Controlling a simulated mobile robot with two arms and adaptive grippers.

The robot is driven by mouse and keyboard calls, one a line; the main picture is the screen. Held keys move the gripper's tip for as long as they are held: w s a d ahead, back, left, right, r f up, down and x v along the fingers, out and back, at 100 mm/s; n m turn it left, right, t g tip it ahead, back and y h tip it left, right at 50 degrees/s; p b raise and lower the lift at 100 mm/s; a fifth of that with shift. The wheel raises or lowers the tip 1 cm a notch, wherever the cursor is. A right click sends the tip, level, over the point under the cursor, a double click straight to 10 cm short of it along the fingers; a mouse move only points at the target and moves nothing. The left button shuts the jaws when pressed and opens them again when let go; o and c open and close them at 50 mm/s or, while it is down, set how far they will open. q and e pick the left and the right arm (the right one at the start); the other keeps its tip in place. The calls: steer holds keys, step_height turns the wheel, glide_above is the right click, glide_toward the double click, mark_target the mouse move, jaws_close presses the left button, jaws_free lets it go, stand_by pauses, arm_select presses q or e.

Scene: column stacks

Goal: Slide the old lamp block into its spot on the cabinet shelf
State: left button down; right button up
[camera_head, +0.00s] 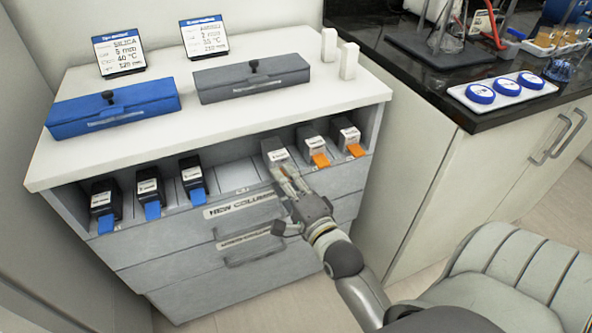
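The cabinet shelf (237,177) is an open slot under the white cabinet top. At its right part stand light grey blocks with orange tabs, one in the middle (313,143) and one at the right (345,134). A third light grey block (273,148), which I take to be the lamp block, sits left of them in the shelf. My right gripper (283,175) is at its front end, and its fingers cover most of the tab. I cannot tell whether they are closed on it. My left gripper is out of view.
Three black blocks with blue tabs (148,196) stand in the shelf's left part, with empty slots right of them. A blue case (115,107), a grey case (253,78) and sign cards (118,51) are on top. Drawers lie below. A black counter (425,80) is at right.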

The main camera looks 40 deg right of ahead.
steer(key=s+a, duration=0.1)
steer(key=s, duration=1)
steer(key=shift+s+a, duration=0.15)
steer(key=shift+s, duration=0.05)
steer(key=shift+f, duration=0.15)
